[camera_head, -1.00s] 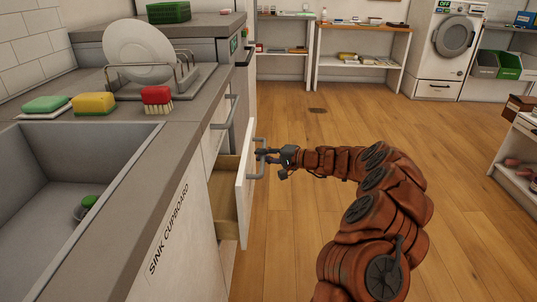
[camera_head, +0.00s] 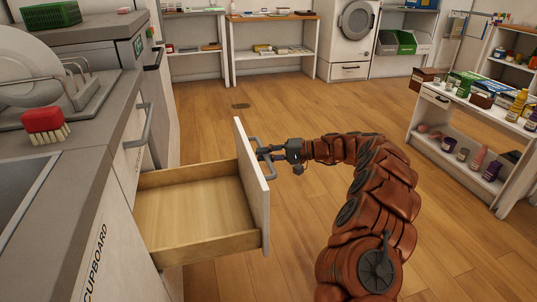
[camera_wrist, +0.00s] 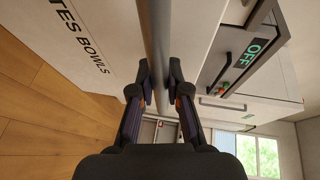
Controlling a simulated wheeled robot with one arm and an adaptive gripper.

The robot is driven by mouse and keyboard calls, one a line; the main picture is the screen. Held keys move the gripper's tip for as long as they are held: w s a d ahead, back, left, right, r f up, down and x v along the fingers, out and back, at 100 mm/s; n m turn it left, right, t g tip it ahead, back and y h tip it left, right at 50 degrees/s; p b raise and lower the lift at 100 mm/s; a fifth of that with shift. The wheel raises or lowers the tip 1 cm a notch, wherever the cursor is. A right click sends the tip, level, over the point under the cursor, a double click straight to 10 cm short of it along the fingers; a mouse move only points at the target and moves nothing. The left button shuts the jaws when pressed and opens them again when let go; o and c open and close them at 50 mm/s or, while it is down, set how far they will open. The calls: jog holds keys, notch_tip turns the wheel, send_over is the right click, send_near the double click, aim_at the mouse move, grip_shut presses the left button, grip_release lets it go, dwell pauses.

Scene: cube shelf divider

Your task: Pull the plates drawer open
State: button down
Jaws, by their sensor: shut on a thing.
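The plates drawer (camera_head: 195,215) is pulled well out of the counter in the head view, with a bare, empty wooden inside. Its white front faces right and carries a grey bar handle (camera_head: 268,176). My gripper (camera_head: 268,153) is shut on that handle. In the wrist view the handle bar (camera_wrist: 156,45) runs between the fingertips of my gripper (camera_wrist: 160,85). The drawer front (camera_wrist: 85,30) there shows lettering that reads "TES BOWLS", cut off at the picture's edge.
The counter (camera_head: 100,150) with a dish rack (camera_head: 85,90) and red brush (camera_head: 44,122) is at the left. A stocked white shelf (camera_head: 430,140) stands at the right. The wooden floor (camera_head: 300,230) beyond the drawer is clear.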

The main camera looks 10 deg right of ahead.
jog(key=shift+d, duration=0.15)
jog(key=c, duration=1.1)
grip_release()
jog(key=shift+c, duration=0.2)
jog(key=v, duration=1.2)
